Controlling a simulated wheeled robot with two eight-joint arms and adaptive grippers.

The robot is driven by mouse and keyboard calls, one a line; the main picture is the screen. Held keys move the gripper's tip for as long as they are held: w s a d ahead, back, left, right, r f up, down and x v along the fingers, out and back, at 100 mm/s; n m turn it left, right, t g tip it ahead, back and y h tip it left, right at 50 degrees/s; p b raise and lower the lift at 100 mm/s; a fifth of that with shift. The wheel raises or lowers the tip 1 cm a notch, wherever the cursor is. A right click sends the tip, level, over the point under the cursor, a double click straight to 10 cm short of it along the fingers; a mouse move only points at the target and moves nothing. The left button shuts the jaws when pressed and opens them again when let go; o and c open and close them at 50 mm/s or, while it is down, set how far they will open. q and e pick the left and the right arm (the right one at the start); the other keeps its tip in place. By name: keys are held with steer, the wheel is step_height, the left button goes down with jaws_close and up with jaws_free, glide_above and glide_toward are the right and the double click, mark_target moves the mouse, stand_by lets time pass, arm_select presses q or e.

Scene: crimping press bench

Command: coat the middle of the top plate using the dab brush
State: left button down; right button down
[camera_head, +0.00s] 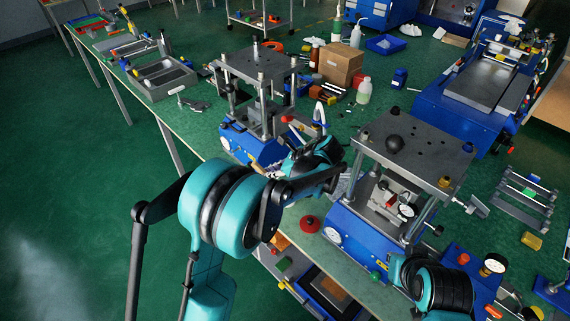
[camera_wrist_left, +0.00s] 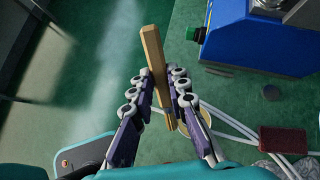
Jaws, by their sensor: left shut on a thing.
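My left gripper (camera_wrist_left: 160,100) is shut on a wooden stick-like handle (camera_wrist_left: 154,55), which I take as the dab brush. The handle stands up between the fingers in the left wrist view; I cannot make out its bristles. In the head view my left gripper (camera_head: 316,157) is between the two presses, with the brush not clearly visible. The grey top plate (camera_head: 428,151) of the nearer right press has several holes and a black knob (camera_head: 394,143). The farther press has a similar top plate (camera_head: 252,63). My right arm shows at the bottom right; its gripper is out of view.
The right press has a blue base (camera_head: 352,232) with a gauge. A red round thing (camera_head: 309,224) lies at the bench's front edge. A cardboard box (camera_head: 341,63) and bottles stand behind. A large blue machine (camera_head: 480,95) is at the right. Open floor is at the left.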

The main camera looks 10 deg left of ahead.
arm_select(q)
steer(key=w+d+r+m+t+b, duration=0.1)
steer(key=w+d+r+m+t, duration=0.1)
steer(key=w+d+m+t, duration=0.3)
step_height(320, 180, down, 6)
steer(key=a+t+b, duration=0.1)
steer(key=b, duration=0.3)
steer(key=shift+s+a+m+b, duration=0.25)
steer(key=shift+s+m+b, duration=0.05)
steer(key=shift+s+b, duration=0.05)
stand_by(1.0)
step_height(320, 180, up, 4)
steer(key=p, duration=0.2)
steer(key=shift+f+p, duration=0.15)
steer(key=shift+p, duration=0.2)
steer(key=shift+s, duration=0.1)
stand_by(0.8)
